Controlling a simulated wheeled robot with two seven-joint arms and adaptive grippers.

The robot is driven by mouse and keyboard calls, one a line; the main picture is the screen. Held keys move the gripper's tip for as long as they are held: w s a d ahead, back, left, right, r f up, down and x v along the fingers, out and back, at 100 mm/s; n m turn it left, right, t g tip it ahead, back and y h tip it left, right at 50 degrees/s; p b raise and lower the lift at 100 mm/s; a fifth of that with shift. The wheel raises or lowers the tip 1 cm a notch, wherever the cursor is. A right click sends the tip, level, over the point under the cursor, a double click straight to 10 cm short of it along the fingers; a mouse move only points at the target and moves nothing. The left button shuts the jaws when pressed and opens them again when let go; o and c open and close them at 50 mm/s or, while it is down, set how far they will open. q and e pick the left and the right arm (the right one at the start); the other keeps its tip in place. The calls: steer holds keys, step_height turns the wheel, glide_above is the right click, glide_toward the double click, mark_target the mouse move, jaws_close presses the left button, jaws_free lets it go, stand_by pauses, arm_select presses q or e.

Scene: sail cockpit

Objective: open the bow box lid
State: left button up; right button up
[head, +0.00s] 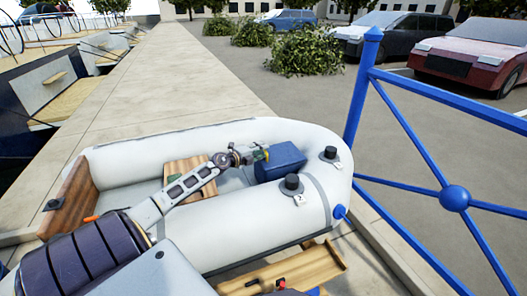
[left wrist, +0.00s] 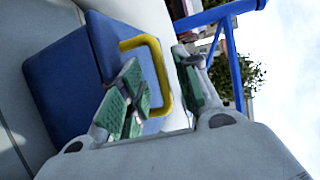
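The blue bow box (head: 283,162) sits in the bow of the white inflatable boat, and its lid looks closed. In the left wrist view the box (left wrist: 58,92) fills the left side. A yellow handle (left wrist: 155,55) stands out from the lid side of the box. My left gripper (head: 262,153) is at the box's left side. In the left wrist view its green-padded fingers (left wrist: 158,60) are apart, with the handle's outer bar showing between them. The near finger hides part of the handle; I cannot tell whether they touch. My right gripper is not in view.
The boat's tube (head: 335,185) curves around the box, with black fittings (head: 292,184) on it. A wooden seat (head: 187,172) lies behind the box. A blue railing (head: 455,198) stands to the right. A concrete quay (head: 165,80) runs along the far side.

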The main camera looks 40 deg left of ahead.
arm_select(q)
steer(key=shift+x, duration=1)
jaws_close()
